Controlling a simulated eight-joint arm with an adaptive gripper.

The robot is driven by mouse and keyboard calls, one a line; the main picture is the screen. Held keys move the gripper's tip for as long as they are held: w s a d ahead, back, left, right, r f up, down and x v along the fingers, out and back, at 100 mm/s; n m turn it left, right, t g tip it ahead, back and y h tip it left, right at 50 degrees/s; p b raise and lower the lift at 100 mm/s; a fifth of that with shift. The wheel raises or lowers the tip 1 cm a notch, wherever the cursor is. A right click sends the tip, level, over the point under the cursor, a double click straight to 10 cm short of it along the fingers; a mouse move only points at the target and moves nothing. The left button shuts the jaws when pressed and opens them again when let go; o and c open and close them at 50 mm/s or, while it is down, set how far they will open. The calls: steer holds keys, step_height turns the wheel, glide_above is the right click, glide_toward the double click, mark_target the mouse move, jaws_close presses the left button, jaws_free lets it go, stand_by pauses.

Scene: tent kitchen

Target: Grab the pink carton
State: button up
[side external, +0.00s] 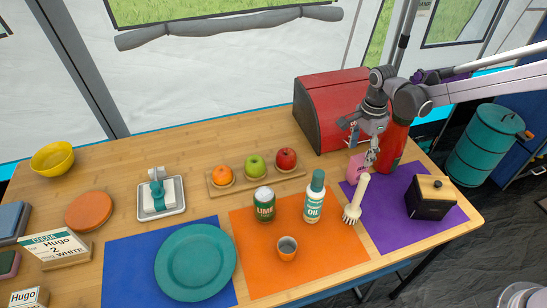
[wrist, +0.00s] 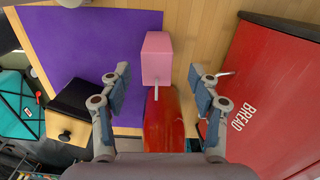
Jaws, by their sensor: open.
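The pink carton (wrist: 156,57) stands on the table at the edge of the purple mat in the wrist view, seen from above. It also shows in the side external view (side external: 356,168), partly hidden behind my gripper. My gripper (side external: 362,146) is above it, beside the red bread box. In the wrist view my gripper (wrist: 159,78) is open, with one finger to each side of the carton's line and a gap on both sides. Nothing is held.
A red bottle (side external: 391,149) stands close behind the carton, also between the fingers in the wrist view (wrist: 163,120). A brush (side external: 355,200), oil bottle (side external: 314,198) and black box (side external: 430,202) stand nearby. The purple mat (side external: 390,227) has free room.

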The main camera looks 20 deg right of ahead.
mark_target(361, 158)
steer(key=shift+s+d+f, duration=0.1)
steer(key=shift+d+f, duration=0.05)
steer(key=shift+f, duration=1.35)
steer(key=shift+s+d+f, duration=0.1)
steer(key=shift+d+f, duration=0.05)
steer(key=shift+f, duration=1.3)
steer(key=c, duration=0.9)
